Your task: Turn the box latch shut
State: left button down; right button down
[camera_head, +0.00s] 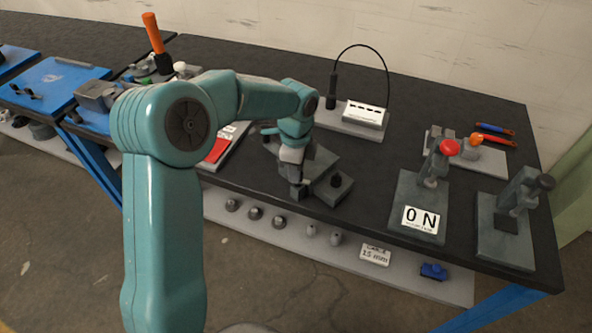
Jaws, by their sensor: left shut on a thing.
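A dark grey box-like fixture (328,203) sits near the front edge of the black bench, with a small black knob (336,181) on its right part. My left gripper (296,190) reaches down onto the left side of this fixture. It is shut on a small part there, which I take to be the box latch. The jaws and wrist hide most of that part, so its angle cannot be told. My right gripper is not in view.
A light-grey unit with a looped cable (362,114) stands behind. A red-marked plate (219,149) lies left.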

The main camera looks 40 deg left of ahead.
pick_arm(q)
jog(key=n+b, duration=0.1)
jog(key=n, duration=0.5)
jog(key=shift+d, duration=0.1)
jog(key=n+b, duration=0.1)
jog(key=n, duration=0.5)
jog(key=shift+s+d+b, duration=0.1)
jog(key=shift+b, duration=0.2)
jog(key=shift+n, duration=0.3)
jog(key=c, duration=1.1)
grip_release()
notch_tip(320, 180, up, 16)
jog(key=shift+r+p, duration=0.2)
jog(key=shift+p, duration=0.4)
jog(key=shift+s, duration=0.1)
